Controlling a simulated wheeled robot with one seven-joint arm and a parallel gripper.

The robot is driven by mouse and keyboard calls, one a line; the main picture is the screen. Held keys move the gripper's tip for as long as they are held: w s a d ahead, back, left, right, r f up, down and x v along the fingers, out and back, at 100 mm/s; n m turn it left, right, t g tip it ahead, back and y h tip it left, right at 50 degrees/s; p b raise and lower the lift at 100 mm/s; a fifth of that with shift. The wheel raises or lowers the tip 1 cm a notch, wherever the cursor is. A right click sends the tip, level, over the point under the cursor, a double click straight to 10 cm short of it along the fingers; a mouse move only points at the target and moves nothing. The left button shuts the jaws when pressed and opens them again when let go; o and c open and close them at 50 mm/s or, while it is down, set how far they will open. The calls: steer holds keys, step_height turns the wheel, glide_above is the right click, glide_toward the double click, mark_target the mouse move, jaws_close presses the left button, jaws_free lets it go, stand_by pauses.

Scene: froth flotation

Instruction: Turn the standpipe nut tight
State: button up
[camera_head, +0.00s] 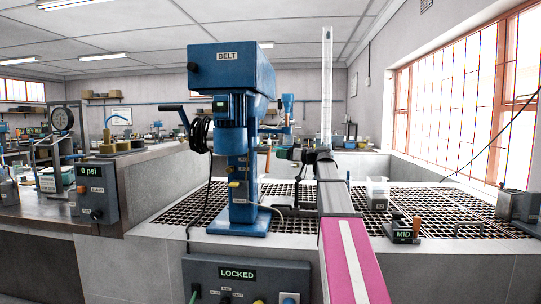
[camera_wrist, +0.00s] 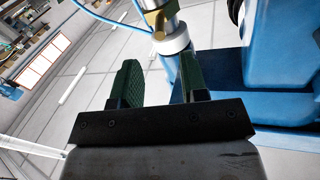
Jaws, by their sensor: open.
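In the wrist view a grey metal standpipe (camera_wrist: 171,17) shows beyond my open gripper (camera_wrist: 158,66), beside the blue machine body. A brass-coloured fitting (camera_wrist: 154,19) is on its side, and a pale round collar (camera_wrist: 174,42) is at its end. I cannot tell for certain which of these is the nut. The collar lies near the right dark green finger, with nothing seen gripped between the fingers. In the head view my gripper (camera_head: 284,153) is right of the blue flotation machine (camera_head: 236,72) marked BELT, and the nut is not clear there.
A tall clear tube (camera_head: 327,85) rises behind my arm. A metal grating (camera_head: 430,200) surrounds the machine base, with a pale container (camera_head: 377,192) and a MID block (camera_head: 403,231) on the right. A LOCKED panel (camera_head: 245,279) and a 0 psi box (camera_head: 95,192) are in front and left.

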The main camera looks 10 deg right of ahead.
mark_target(264, 153)
steer(key=x, duration=0.9)
steer(key=shift+w+a, duration=0.1)
steer(key=shift+a, duration=0.05)
jaws_close()
